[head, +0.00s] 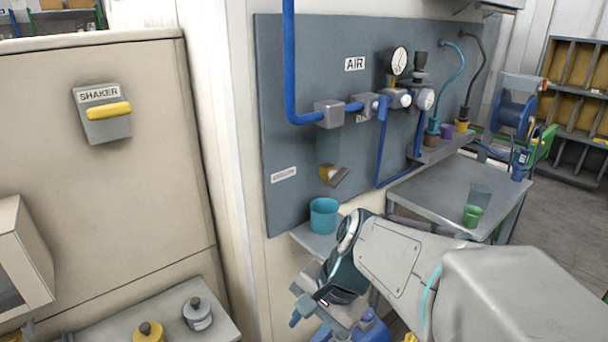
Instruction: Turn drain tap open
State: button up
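A teal cup (323,216) stands on a small ledge below the tap. My arm comes in from the lower right and bends down below the cup. My gripper (303,310) is at the lower middle, well below the tap and apart from it. Its fingers are too small and overlapped to tell whether they are open.
A pressure gauge (399,61), valves and hoses fill the panel's right part. A grey table (425,199) with a green cup (473,216) stands to the right. The shaker cabinet (90,190) is at left. The space before the tap is clear.

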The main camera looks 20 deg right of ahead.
jog(key=w+d+r+m+t+y, duration=0.2)
jog(key=w+m+y, duration=0.15)
jog(key=m, duration=0.55)
jog(key=m+t+h+b, duration=0.1)
jog(key=m+t, duration=1.2)
jog(key=m, duration=1.1)
send_near(342, 180)
jog(key=x, duration=0.8)
jog(key=shift+w+a, duration=0.15)
jog(key=shift+w, duration=0.2)
grip_shut()
